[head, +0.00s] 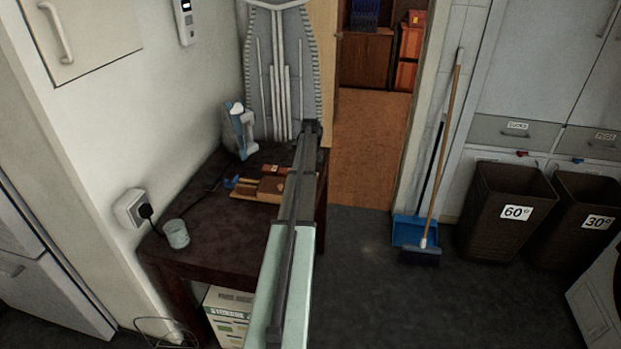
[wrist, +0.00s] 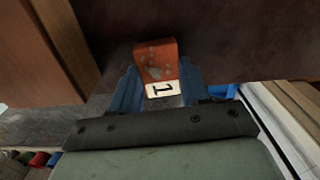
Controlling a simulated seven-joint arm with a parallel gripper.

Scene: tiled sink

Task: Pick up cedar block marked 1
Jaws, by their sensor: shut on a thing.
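The cedar block (wrist: 156,62) is reddish-brown with grey worn patches and a white label reading 1. It sits between the blue fingers of my gripper (wrist: 158,88) in the wrist view, and the fingers are shut on it. I cannot tell whether it touches the surface beneath. In the head view my arm reaches over the right part of the dark table (head: 215,222), and it hides the fingertips. A small orange-brown piece with a pale label (head: 274,170) shows left of my arm; I cannot tell whether it is the same block.
A wooden board or tray (head: 242,195) lies on the table. A glass (head: 175,234) and a blue-white iron (head: 240,130) stand on it too. The ironing board (head: 280,75) leans behind. Brown bins (head: 505,210) and a broom (head: 440,150) stand right, with open floor between.

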